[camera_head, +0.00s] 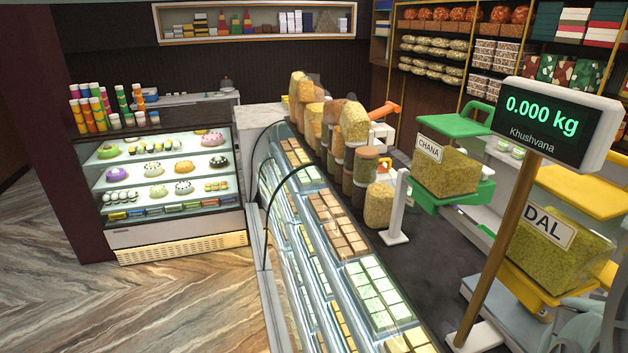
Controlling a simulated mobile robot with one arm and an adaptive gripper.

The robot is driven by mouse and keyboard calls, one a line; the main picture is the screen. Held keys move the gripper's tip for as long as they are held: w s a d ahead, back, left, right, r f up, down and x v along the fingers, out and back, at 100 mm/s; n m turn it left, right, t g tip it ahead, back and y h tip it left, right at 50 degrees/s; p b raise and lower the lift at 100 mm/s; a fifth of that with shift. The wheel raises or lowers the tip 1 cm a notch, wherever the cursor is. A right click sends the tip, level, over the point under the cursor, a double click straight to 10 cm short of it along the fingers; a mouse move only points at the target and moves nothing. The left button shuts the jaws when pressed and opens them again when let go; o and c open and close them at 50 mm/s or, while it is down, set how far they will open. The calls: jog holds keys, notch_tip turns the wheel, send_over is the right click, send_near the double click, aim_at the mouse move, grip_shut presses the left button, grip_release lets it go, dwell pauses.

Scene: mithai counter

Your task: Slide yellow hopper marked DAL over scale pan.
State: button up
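The yellow hopper marked DAL (562,258) is at the right, partly cut off by the picture's edge. It has a yellow top, a clear bin of yellow-green grain and a yellow lower frame. The display post crosses in front of its left side. A scale display (548,122) on a brown post reads 0.000 kg, with "Khushvana" below. I cannot clearly make out the scale pan. Grey and white parts under the hopper are cut off at the lower right. I cannot pick out my gripper.
A green hopper marked CHANA (443,170) stands left of the DAL hopper. Jars and sacks (352,150) line the counter behind a glass sweets case (345,240). A cake case (165,180) stands at the left. The dark counter strip before the hoppers looks mostly clear.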

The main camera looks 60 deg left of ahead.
grip_shut()
dwell(0.3)
